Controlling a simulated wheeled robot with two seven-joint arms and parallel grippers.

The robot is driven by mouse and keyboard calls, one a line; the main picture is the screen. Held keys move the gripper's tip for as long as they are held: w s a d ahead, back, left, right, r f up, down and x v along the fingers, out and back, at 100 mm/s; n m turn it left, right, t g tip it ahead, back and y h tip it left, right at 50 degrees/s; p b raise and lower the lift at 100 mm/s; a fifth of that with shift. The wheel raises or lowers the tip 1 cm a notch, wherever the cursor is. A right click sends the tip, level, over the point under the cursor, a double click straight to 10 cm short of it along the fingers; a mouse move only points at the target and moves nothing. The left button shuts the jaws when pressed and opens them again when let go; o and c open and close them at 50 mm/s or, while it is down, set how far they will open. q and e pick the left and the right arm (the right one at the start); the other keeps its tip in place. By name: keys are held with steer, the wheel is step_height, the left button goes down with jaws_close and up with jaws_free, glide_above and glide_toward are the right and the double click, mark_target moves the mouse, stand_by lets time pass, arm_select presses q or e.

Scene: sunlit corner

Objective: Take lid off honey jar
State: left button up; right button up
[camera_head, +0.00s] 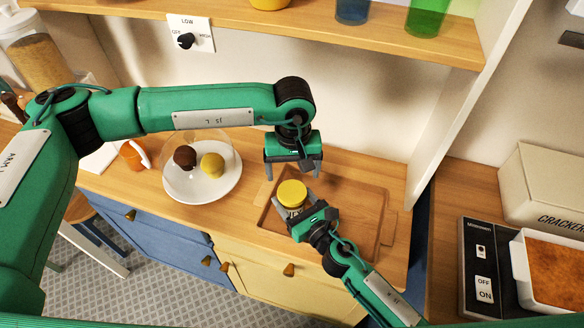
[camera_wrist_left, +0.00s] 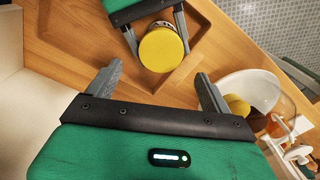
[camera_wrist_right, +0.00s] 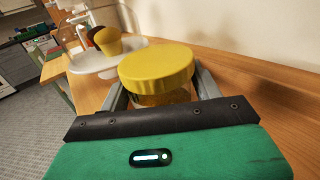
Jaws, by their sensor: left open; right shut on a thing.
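The honey jar, with its yellow lid (camera_head: 292,194) on top, stands upright at the left part of a wooden tray (camera_head: 375,190). In the right wrist view the yellow lid (camera_wrist_right: 157,64) sits above the glass jar body (camera_wrist_right: 160,98). My right gripper (camera_head: 297,208) is shut on the jar body, below the lid, from the front right. My left gripper (camera_head: 293,172) is open and empty, above and just behind the lid. In the left wrist view its open fingers (camera_wrist_left: 158,88) are apart from the lid (camera_wrist_left: 161,50). Most of the jar body is hidden.
A white plate (camera_head: 205,195) with a brown and a yellow round item under a clear dome stands left of the tray. An orange cup (camera_head: 133,155) is farther left. A shelf (camera_head: 400,32) runs above. The right part of the tray is clear.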

mark_target(292, 191)
arm_select(q)
steer(key=m, duration=0.4)
steer(key=shift+m, duration=0.4)
steer(key=m, duration=0.4)
steer(key=shift+a, duration=0.1)
steer(key=shift+f, duration=4)
steer(key=c, duration=1)
steer(key=shift+w+n, duration=0.1)
steer(key=shift+n, duration=1.6)
steer(key=o, duration=1.1)
